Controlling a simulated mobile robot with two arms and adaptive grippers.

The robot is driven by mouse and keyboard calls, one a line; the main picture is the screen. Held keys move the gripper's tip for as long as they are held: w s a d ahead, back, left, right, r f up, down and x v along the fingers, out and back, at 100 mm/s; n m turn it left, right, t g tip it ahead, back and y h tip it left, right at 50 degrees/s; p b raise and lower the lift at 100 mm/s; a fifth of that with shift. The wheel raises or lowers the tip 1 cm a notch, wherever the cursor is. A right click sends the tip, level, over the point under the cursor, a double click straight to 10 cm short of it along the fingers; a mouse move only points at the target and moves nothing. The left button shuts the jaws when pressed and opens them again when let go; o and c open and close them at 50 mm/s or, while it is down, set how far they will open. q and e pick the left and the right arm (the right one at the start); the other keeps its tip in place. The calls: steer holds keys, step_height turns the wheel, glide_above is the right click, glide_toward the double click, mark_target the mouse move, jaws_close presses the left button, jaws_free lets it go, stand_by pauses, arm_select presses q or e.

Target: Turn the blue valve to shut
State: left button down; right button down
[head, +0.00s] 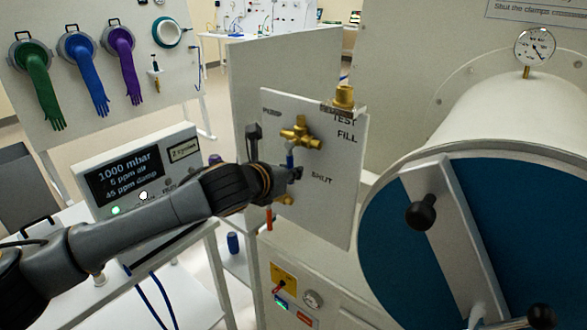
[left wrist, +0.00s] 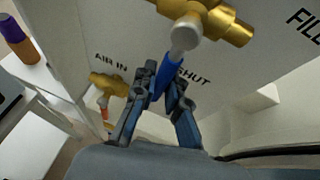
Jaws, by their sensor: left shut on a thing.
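The blue valve is a brass body (head: 300,134) on a white upright panel, with a blue lever (head: 290,158) pointing down from it. The brass body also shows at the top of the left wrist view (left wrist: 215,22), with the blue lever (left wrist: 163,80) below it. My left gripper (head: 296,174) is shut on the lower part of the lever, its fingers on either side of it. The SHUT label (head: 321,177) is printed just right of the gripper. My right gripper is in neither view.
The panel (head: 340,215) also carries an air-in valve (left wrist: 108,83) with an orange-red lever (head: 269,219) below my gripper. A brass fitting (head: 344,97) tops the panel. A blue round door (head: 400,250) stands at right. A display box (head: 130,170) stands behind my left arm.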

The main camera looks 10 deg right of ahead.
arm_select(q)
steer(key=shift+a+f, duration=0.1)
steer(key=shift+f, duration=0.1)
stand_by(0.3)
steer(key=c, duration=1.3)
jaws_free()
steer(key=shift+r, duration=0.1)
steer(key=shift+c, duration=0.2)
steer(key=v, duration=1.2)
steer(key=shift+w, duration=0.1)
